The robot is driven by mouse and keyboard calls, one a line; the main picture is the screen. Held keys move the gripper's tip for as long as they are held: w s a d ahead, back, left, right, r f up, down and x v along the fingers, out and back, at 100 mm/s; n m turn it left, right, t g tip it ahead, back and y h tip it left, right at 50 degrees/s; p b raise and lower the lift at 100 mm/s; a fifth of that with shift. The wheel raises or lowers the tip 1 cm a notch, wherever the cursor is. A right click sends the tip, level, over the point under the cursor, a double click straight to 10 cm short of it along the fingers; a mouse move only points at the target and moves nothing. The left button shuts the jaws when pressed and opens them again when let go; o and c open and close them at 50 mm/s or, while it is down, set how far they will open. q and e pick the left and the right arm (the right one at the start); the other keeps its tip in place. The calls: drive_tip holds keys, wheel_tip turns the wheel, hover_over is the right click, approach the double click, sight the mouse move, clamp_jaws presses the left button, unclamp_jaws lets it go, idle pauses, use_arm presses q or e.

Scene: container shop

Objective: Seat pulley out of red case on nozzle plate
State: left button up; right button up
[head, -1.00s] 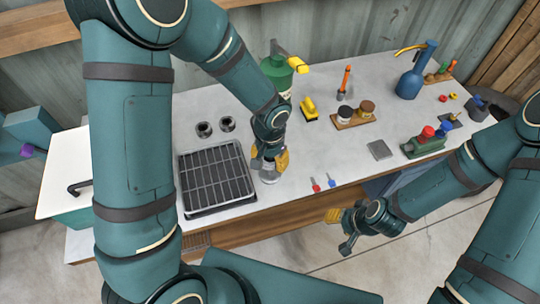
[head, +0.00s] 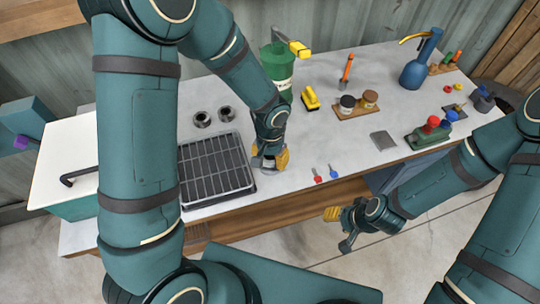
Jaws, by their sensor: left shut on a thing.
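My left gripper (head: 269,163) points down at the front of the worktop, just right of the black gridded tray. Its yellow fingers are shut on a small grey thing, perhaps the pulley, mostly hidden between them. A flat grey square plate (head: 384,140), possibly the nozzle plate, lies bare on the right half of the worktop. I cannot make out a red case. My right gripper (head: 338,229) hangs in front of the worktop's edge, its fingers apart and nothing visible between them.
The gridded tray (head: 250,185) and two dark cups (head: 203,119) are left. A green canister (head: 277,68), yellow tool (head: 310,98) and wooden stand with jars (head: 347,112) stand behind. Red and blue small items (head: 334,171) lie near the front edge. A green block with knobs (head: 430,138) stands right.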

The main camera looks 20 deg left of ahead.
use_arm(q)
drive_tip(key=shift+f+b, duration=0.45)
drive_tip(key=shift+f, duration=0.05)
drive_tip(key=o, duration=1.3)
wheel_tip(320, 180, up, 12)
